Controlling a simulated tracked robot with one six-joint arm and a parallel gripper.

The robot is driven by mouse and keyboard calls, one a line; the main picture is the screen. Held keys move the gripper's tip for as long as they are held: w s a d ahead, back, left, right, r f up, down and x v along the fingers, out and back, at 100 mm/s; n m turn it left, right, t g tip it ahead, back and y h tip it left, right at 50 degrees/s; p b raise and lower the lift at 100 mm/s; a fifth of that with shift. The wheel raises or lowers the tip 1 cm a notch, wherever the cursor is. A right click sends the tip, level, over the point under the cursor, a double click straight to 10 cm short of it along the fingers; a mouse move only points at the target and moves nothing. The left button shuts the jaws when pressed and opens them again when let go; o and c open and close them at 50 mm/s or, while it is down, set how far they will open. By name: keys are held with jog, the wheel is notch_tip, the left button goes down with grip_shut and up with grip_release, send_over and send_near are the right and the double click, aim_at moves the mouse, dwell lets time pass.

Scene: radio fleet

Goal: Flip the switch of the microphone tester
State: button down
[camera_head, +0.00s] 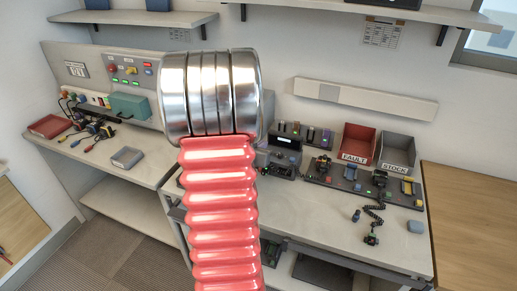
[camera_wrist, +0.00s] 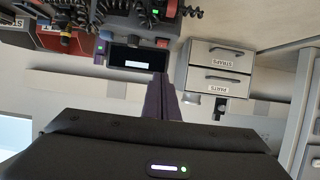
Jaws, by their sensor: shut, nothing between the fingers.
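A dark desktop unit with a lit white display, which may be the microphone tester, stands on the middle bench; in the head view (camera_head: 287,143) my arm partly covers its left side. In the wrist view, which looks upside down, its display (camera_wrist: 133,64) is near the top. A small red button or knob shows beside the display, but I cannot make out a switch for certain. My gripper (camera_wrist: 162,78) is shut and empty, its dark fingers pointing toward the unit, just right of the display. Whether it touches is unclear. My arm hides the gripper in the head view.
Red FAULT (camera_head: 357,146) and grey STOCK (camera_head: 396,154) bins stand behind a charger row (camera_head: 350,180). A coiled-cord microphone (camera_head: 372,238) lies in front. Labelled drawers (camera_wrist: 219,70) stand right of the unit in the wrist view. The front right bench is mostly clear.

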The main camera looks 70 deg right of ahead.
jog(key=shift+x, duration=1.1)
notch_tip(320, 180, down, 3)
jog(key=shift+a+r, duration=0.1)
jog(key=shift+a+f, duration=0.1)
jog(key=shift+f, duration=0.5)
jog(key=shift+f, duration=0.2)
jog(key=shift+r, duration=0.15)
jog(key=shift+r, duration=0.65)
jog(key=shift+r, duration=0.15)
